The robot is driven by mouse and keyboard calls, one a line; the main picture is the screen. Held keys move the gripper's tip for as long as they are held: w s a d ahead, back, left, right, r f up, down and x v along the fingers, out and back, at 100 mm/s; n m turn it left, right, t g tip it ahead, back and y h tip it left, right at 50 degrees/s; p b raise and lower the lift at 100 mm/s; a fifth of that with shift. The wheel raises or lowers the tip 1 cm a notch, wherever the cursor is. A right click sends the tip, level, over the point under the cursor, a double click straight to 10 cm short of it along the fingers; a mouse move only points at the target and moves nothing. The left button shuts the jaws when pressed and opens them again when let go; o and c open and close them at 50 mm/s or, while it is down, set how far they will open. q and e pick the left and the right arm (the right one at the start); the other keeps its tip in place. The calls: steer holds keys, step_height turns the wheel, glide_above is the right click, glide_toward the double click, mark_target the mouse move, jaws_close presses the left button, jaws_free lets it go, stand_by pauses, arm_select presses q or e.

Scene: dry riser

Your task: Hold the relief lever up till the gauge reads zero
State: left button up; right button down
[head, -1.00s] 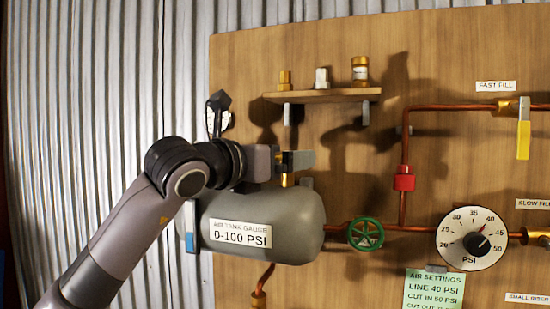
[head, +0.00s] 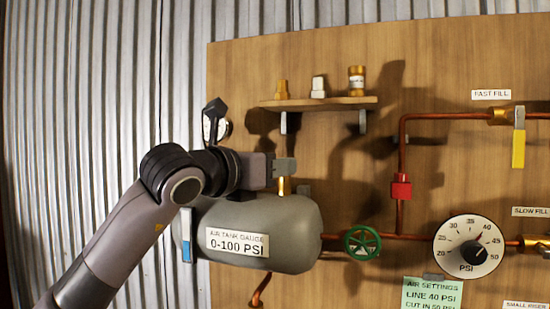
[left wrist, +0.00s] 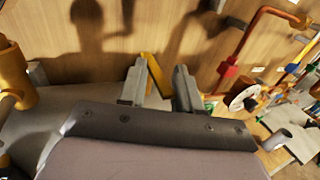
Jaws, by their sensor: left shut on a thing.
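The grey air tank (head: 300,225) is labelled AIR TANK GAUGE 0-100 PSI. A brass relief fitting (head: 284,186) stands on its top right. My left gripper (head: 284,168) is directly above that fitting, shut on the relief lever. In the left wrist view, the yellow lever (left wrist: 156,73) shows between the two grey fingers (left wrist: 160,90); its lower part is hidden. A round white gauge (head: 224,128) behind my arm is mostly covered, and its reading cannot be made out. My right gripper is not in view.
A wooden shelf (head: 330,103) with three fittings is above the gripper. A green valve wheel (head: 361,242), a PSI dial (head: 468,246) near 40 and a yellow-handled valve (head: 518,148) sit on copper pipes to the right. Bare board lies right of the gripper.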

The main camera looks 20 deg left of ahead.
arm_select(q)
steer(key=shift+d+r+g+p, duration=0.2)
steer(key=shift+r+g+p, duration=0.6)
steer(key=shift+p, duration=0.7)
steer(key=shift+w+r+n+g+y, duration=0.2)
steer(key=shift+r+n+g+y, duration=0.4)
steer(key=shift+g, duration=0.6)
steer(key=shift+w+r+g, duration=0.1)
steer(key=shift+r+g, duration=0.2)
steer(key=shift+g, duration=0.2)
stand_by(4.8)
